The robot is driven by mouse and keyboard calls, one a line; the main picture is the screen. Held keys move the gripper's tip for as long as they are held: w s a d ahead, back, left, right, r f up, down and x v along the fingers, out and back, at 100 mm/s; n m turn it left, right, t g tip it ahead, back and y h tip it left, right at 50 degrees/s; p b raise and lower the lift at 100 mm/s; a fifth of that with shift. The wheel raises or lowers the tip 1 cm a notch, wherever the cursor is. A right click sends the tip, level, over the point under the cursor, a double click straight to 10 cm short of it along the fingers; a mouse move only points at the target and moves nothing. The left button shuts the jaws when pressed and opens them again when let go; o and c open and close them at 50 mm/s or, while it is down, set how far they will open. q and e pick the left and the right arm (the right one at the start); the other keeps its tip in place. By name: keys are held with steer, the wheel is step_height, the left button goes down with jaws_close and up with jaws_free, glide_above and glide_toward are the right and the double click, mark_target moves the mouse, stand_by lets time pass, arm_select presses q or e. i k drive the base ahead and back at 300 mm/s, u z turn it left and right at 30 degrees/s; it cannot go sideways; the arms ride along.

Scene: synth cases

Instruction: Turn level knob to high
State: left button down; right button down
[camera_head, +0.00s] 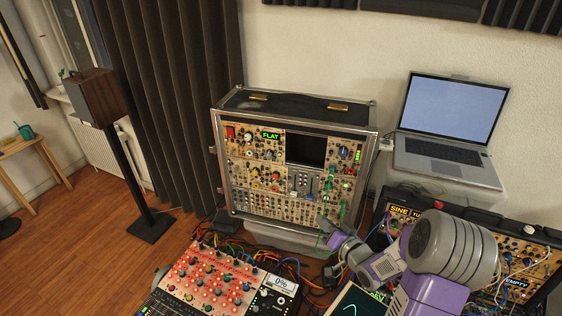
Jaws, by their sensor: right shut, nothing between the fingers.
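A modular synth case (228,167) stands upright at the centre, its panel covered in small knobs, patch points and a green "FLAT" readout (271,135). A red-lit panel (215,280) with several coloured knobs and a "0%" readout (283,283) lies at the bottom. Which knob is the level knob cannot be read at this size. My right gripper (326,226) is shut and empty, near the lower right of the upright case. Contact with the case cannot be told. My left gripper is out of view.
An open laptop (447,158) sits at the right. Another synth panel (513,268) with "SINE" and "EMPTY" labels is partly behind my right arm. Cables (290,262) lie between the panels. A speaker on a stand (97,97) is at the left, with open wooden floor around it.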

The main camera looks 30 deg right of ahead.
mark_target(343, 150)
steer(key=u, duration=0.05)
steer(key=k, duration=1)
steer(key=z, duration=0.05)
